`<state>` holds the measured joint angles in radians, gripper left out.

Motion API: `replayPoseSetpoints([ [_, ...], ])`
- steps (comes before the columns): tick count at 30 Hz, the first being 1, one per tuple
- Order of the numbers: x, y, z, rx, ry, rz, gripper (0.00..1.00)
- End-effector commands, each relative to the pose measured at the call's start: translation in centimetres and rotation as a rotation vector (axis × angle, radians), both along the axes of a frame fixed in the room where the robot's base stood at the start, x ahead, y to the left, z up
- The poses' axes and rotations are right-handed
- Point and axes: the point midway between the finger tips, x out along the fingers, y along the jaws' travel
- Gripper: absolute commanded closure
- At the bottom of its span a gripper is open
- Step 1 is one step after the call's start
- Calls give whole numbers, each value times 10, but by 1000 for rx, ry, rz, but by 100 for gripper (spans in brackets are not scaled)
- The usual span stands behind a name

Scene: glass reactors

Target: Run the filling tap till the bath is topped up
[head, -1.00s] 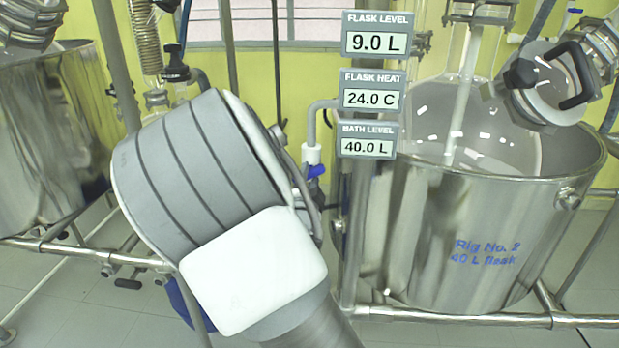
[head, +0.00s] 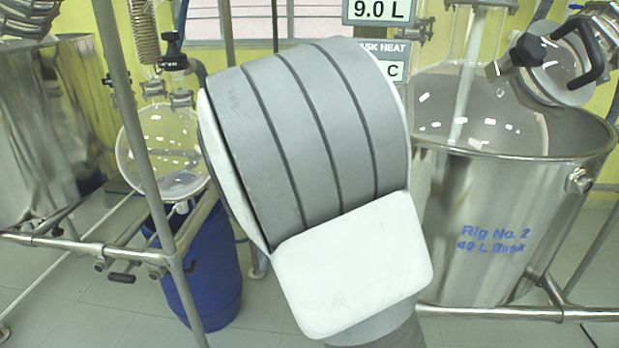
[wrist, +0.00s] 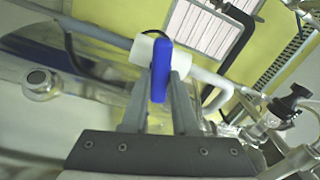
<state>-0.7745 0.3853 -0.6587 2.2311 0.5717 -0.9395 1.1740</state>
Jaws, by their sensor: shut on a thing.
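The filling tap's blue handle (wrist: 159,70) is between my gripper's fingers (wrist: 160,88) in the wrist view, with the gripper shut on it. The tap's white body (wrist: 143,50) lies just behind the handle. The steel bath (head: 450,200), marked Rig No. 2, stands right of my arm in the head view, with a glass flask inside. Its wall with a round fitting (wrist: 40,84) fills the left of the wrist view. My arm hides the tap, the gripper and the bath level display in the head view.
The flask level display (head: 379,10) reads 9.0 L; the flask heat display (head: 393,70) is mostly covered. A blue drum (head: 215,270) stands below a round glass vessel (head: 165,140) at left. Steel frame rails (head: 70,243) run beside it.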

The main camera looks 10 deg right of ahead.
Motion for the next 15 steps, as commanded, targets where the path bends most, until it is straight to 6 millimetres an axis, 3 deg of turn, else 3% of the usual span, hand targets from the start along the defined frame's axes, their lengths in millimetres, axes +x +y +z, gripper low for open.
replayPoseSetpoints([
  [15,0,-1,-3,261,-89,-1,100],
])
